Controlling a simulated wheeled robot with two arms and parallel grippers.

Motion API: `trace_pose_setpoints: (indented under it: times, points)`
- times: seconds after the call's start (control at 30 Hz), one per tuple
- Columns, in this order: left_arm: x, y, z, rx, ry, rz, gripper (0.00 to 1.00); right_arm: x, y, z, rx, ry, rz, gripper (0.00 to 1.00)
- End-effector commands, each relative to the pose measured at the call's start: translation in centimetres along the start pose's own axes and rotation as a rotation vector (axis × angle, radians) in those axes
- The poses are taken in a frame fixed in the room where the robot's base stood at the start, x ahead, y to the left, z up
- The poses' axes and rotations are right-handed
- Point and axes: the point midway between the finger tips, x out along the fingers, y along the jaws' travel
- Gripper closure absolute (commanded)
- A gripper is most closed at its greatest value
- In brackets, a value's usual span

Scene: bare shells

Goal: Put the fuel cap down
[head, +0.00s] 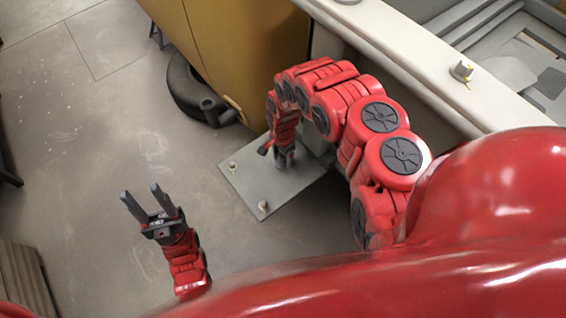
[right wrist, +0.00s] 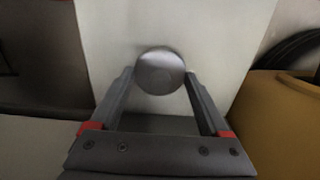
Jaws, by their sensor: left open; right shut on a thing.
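The fuel cap (right wrist: 160,71) is a round, grey, metallic disc in the right wrist view. It sits between the fingertips of my right gripper (right wrist: 160,78), which is shut on it. In the head view my right gripper (head: 284,158) points down over the grey plate, and the cap is not clearly visible there. Behind the cap in the wrist view is a pale flat surface (right wrist: 115,30); I cannot tell whether the cap touches it. My left gripper (head: 139,192) is open and empty over the floor at the left.
The grey plate (head: 245,188) has small bolt-like knobs near its left edge. A yellow body (head: 235,50) and a black ring-shaped thing (head: 182,85) stand behind it. A pale ledge (head: 410,45) with a small fitting (head: 461,70) runs along the right. The floor (head: 90,140) at left is mostly clear.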

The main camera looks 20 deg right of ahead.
Motion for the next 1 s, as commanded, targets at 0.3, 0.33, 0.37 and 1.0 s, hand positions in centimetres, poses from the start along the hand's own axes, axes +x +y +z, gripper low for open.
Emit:
trace_pose_setpoints:
  times: [0.3, 0.33, 0.37, 1.0]
  points:
    - [-0.4, 0.0, 0.1, 0.0, 0.001, 0.0, 0.5, 1.2, -0.9, -0.9, 0.0, -0.002, 0.001, 0.73]
    - [-0.3, 0.0, 0.1, 0.0, 0.001, 0.0, 0.5, 1.5, -0.9, -0.9, 0.0, -0.002, 0.0, 0.73]
    - [-0.3, 0.0, 0.1, 0.0, 0.0, 0.0, 0.5, 2.0, -0.9, -0.9, 0.0, -0.001, 0.0, 0.73]
    - [-0.4, 0.0, 0.1, 0.0, 0.001, 0.0, 0.5, 3.7, -0.9, -1.0, -0.001, 0.001, 0.001, 0.0]
